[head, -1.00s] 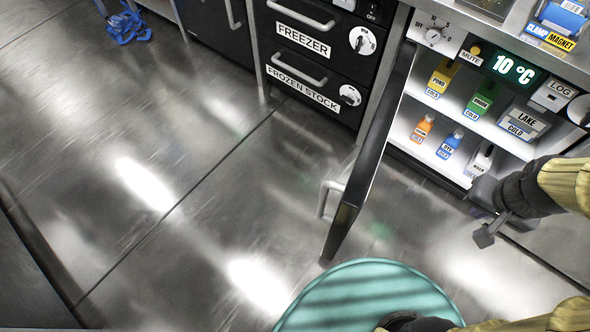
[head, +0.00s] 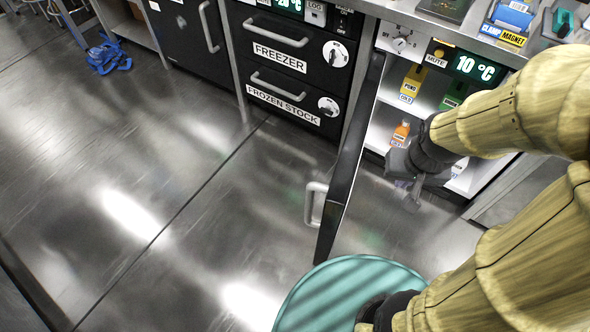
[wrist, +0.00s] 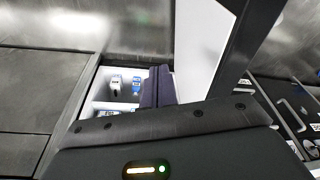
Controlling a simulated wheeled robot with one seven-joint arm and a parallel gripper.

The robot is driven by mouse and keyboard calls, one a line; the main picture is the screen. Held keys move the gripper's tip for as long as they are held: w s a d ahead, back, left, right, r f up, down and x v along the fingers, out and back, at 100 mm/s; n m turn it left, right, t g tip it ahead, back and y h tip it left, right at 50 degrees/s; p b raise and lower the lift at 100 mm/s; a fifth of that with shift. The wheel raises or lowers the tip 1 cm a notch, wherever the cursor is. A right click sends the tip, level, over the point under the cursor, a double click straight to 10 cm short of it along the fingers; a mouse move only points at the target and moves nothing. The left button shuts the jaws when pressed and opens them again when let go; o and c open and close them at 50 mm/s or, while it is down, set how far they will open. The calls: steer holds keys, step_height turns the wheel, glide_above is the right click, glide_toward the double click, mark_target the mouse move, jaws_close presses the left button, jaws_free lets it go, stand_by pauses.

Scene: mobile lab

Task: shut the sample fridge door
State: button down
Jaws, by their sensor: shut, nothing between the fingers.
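The sample fridge door (head: 345,170) stands wide open, its dark edge toward me and its grey handle (head: 314,204) on the left side. The open fridge (head: 380,127) has lit white shelves with small labelled bottles and boxes, partly hidden by my arm. My gripper (head: 413,200) is shut and empty, in front of the opening, to the right of the door on its inner side, with a visible gap. In the wrist view, the shut fingers (wrist: 158,86) lie between the fridge interior (wrist: 115,85) and the door's white inner face (wrist: 200,45).
A freezer (head: 290,60) with drawers stands left of the fridge. A round teal top (head: 345,290) is close below the door's lower end. The metal floor left of the door is clear.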

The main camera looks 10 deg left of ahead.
steer(key=w+a+r+n+g+p, duration=0.1)
steer(key=w+a+r+n+p, duration=0.2)
steer(key=a+p, duration=0.35)
steer(key=w+a+r+n+g+p, duration=0.2)
steer(key=w+a+r+p, duration=0.1)
steer(key=w+a+p, duration=0.3)
steer(key=s+a+f+n+g+h+p, duration=0.1)
steer(key=a+n+p, duration=0.3)
steer(key=a+p, duration=0.7)
steer(key=shift+s+a+f+h+p, duration=0.4)
steer(key=shift+a+f+h, duration=0.1)
steer(key=shift+a, duration=0.75)
steer(key=shift+f, duration=0.1)
